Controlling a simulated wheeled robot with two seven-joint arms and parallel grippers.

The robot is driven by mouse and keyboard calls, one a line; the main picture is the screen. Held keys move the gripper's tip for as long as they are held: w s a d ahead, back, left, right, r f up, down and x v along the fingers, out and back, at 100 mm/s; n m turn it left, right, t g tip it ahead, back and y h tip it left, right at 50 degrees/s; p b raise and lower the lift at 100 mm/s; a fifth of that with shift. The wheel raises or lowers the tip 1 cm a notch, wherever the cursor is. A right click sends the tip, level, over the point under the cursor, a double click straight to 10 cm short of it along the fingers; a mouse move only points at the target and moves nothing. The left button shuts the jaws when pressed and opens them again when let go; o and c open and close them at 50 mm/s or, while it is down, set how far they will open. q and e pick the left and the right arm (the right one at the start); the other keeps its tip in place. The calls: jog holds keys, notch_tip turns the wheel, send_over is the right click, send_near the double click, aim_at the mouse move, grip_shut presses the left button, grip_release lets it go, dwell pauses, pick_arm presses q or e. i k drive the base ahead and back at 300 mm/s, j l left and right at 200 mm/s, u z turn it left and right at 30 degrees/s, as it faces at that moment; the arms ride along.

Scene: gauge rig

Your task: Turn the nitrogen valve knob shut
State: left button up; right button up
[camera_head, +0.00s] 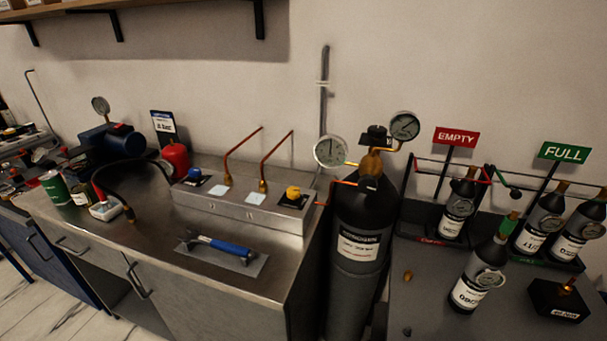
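A tall dark gas cylinder (357,270) stands upright between the steel bench and the grey table. Its white label (359,245) is too small to read surely. A black valve knob (377,131) sits on top of its brass valve. Two round gauges flank it, one on the left (330,151) and one on the right (405,126). I cannot tell from the picture whether the valve is open or shut. Neither of my grippers is in view.
The steel bench (150,262) carries a manifold box (245,212) with a blue knob (194,174) and a yellow knob (293,193). A blue-handled tool (222,246) lies in front. Small bottles (478,275) and EMPTY (456,137) and FULL (564,152) signs stand right.

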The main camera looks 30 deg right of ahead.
aim_at(377, 132)
jog(key=z, duration=1.35)
